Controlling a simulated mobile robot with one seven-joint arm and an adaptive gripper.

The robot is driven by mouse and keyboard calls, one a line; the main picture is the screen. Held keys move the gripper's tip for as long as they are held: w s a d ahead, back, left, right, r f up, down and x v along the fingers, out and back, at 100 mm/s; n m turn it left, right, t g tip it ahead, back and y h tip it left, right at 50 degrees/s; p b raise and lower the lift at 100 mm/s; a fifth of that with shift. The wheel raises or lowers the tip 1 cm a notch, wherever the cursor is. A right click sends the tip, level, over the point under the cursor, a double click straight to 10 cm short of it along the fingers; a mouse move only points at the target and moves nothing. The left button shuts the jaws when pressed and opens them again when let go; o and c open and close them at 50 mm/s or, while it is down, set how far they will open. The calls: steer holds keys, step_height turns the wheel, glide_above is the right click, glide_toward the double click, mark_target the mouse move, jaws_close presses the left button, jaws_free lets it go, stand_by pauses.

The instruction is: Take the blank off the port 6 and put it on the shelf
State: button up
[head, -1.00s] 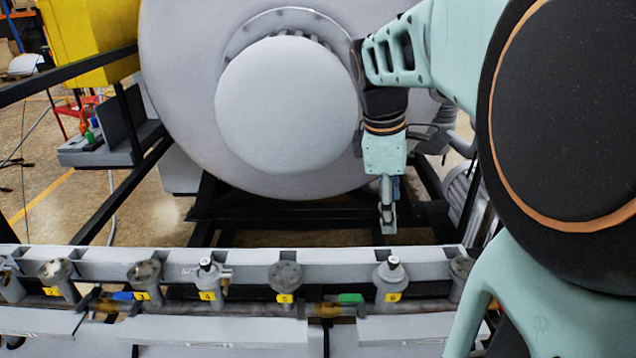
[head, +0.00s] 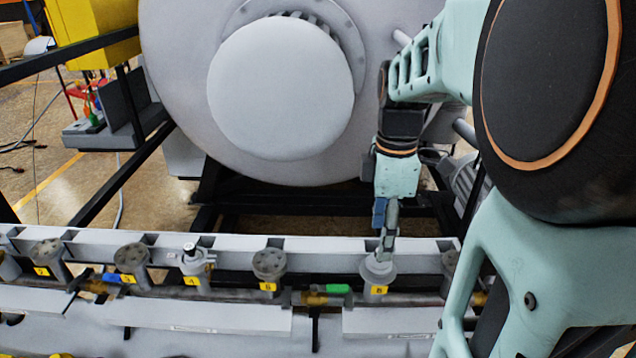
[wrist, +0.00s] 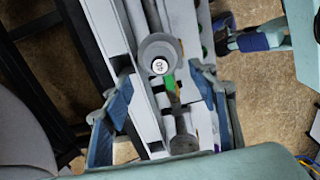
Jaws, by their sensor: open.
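Port 6 (head: 378,272), with a yellow label, is toward the right of the grey pipe rail (head: 320,249). My gripper (head: 386,252) points down directly over it, its fingers hiding most of the blank on top. I cannot tell which surface is the shelf.
Port 5 (head: 268,263) has a bolted flat flange; port 4 (head: 191,255) carries a dark-topped knob. A green valve handle (head: 338,288) lies between ports 5 and 6. The large furnace body (head: 283,90) stands behind the rail. A grey stand (head: 118,130) is at left.

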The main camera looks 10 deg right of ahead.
mark_target(380, 268)
step_height(380, 268, down, 5)
steer(key=shift+s+d+f, duration=0.1)
steer(key=shift+d, duration=0.05)
steer(key=c, duration=1.3)
